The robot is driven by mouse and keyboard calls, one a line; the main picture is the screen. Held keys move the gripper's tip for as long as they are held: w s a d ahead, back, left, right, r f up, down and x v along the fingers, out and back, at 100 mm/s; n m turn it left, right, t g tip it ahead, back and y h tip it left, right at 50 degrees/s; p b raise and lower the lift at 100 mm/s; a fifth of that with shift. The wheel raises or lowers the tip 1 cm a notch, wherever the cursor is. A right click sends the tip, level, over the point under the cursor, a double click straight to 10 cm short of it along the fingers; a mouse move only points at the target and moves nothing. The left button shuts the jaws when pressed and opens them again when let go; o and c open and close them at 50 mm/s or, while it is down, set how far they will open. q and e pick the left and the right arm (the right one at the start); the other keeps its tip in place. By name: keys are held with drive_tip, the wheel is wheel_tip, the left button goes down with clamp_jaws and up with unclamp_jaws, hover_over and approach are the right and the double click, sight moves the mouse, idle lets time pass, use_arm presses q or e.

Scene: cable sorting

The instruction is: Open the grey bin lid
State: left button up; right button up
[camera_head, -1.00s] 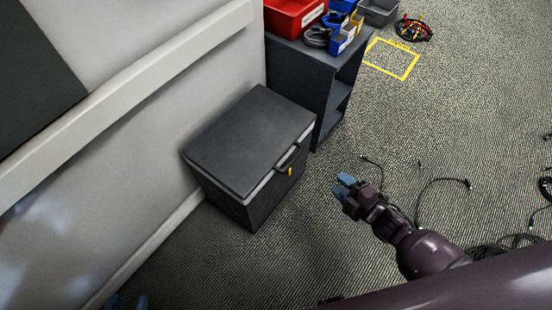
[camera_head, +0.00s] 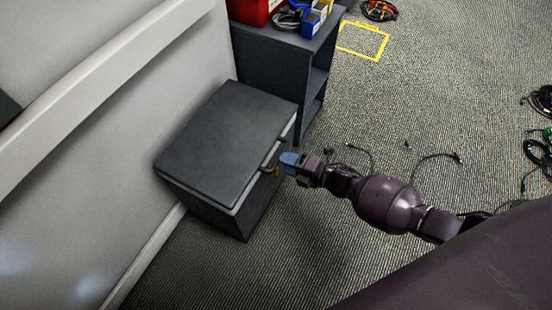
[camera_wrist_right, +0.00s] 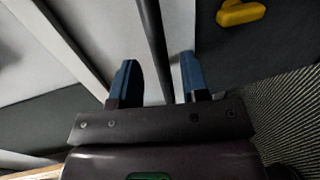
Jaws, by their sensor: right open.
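The grey bin (camera_head: 222,155) stands on the carpet against the wall. Its dark lid (camera_head: 228,135) lies flat and shut on it. A dark bar handle (camera_head: 268,158) is on the side facing my right arm. My right gripper (camera_head: 287,162) is at this handle, its blue fingers pointing at the bin. In the right wrist view the right gripper (camera_wrist_right: 158,80) is open, and the handle bar (camera_wrist_right: 152,45) runs between the two fingers without visible contact. A yellow piece (camera_wrist_right: 241,12) shows beside the handle. My left gripper is out of view.
A dark shelf unit (camera_head: 285,70) stands right behind the bin, with a red bin (camera_head: 253,9) and a blue bin (camera_head: 316,20) on top. Yellow tape (camera_head: 362,40) marks a floor square. Cables (camera_head: 540,148) lie on the carpet at right.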

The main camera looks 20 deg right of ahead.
sight(277, 159)
drive_tip(key=shift+b+x, duration=0.4)
drive_tip(key=shift+x, duration=1.6)
clamp_jaws()
